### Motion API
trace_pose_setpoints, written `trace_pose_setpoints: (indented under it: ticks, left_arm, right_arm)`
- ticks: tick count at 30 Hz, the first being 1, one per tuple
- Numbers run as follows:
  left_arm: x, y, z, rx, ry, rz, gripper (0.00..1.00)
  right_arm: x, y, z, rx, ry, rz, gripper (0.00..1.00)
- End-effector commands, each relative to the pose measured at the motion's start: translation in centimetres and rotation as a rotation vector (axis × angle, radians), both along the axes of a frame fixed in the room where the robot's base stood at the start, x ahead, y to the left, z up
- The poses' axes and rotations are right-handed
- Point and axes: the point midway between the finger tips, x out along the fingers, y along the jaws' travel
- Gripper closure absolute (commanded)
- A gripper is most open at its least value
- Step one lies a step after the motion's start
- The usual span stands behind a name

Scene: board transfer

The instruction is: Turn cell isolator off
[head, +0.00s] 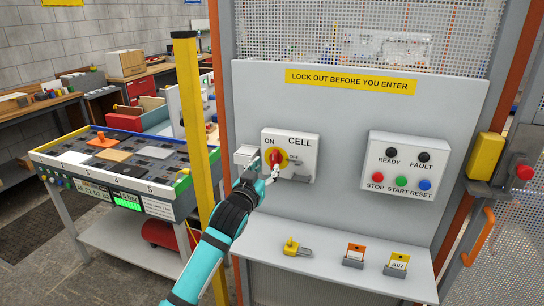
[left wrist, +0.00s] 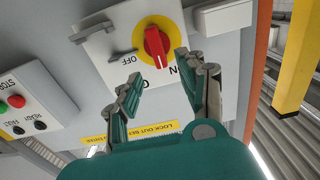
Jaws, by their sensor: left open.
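The cell isolator (head: 306,153) is a pale box labelled CELL on the grey panel. Its red rotary knob (head: 275,158) sits on a yellow disc, with ON at the upper left. The knob (left wrist: 155,45) also shows in the left wrist view, where it stands roughly upright in the picture, with OFF to its left. My left gripper (head: 267,175) is in front of the isolator, close to the knob. In the left wrist view its two fingers (left wrist: 158,68) are open and empty, with the knob just beyond the tips. My right gripper is not in view.
A button box (head: 409,166) with READY, FAULT, STOP, START and RESET is on the panel's right. A shelf below holds a yellow padlock (head: 291,246) and two tag holders. A yellow post (head: 190,110) stands left of the panel. A table with a board tray (head: 170,190) is further left.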

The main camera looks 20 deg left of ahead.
Motion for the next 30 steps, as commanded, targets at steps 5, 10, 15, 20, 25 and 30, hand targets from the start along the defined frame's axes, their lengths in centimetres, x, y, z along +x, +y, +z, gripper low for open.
trace_pose_setpoints:
  ticks: [5,10,15,20,25,30]
  left_arm:
    - [3.1,-0.2,0.2,-0.001,0.001,-0.001,0.60]
    - [5.0,-0.2,0.1,-0.001,0.001,0.000,0.60]
    - [5.8,-0.2,0.0,-0.001,0.000,-0.001,0.60]
    - [6.0,-0.3,0.0,-0.001,0.000,-0.001,0.60]
    - [6.0,-0.3,0.0,-0.001,0.000,-0.001,0.62]
    - [6.0,-0.3,0.0,-0.001,0.000,-0.001,0.84]
  right_arm:
    - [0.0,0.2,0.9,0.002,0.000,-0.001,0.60]
    - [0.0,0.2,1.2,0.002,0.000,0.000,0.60]
    - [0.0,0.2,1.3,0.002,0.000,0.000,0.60]
    - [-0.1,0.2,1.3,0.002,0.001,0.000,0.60]
    - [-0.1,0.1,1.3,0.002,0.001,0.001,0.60]
    - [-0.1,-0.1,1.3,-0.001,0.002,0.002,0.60]
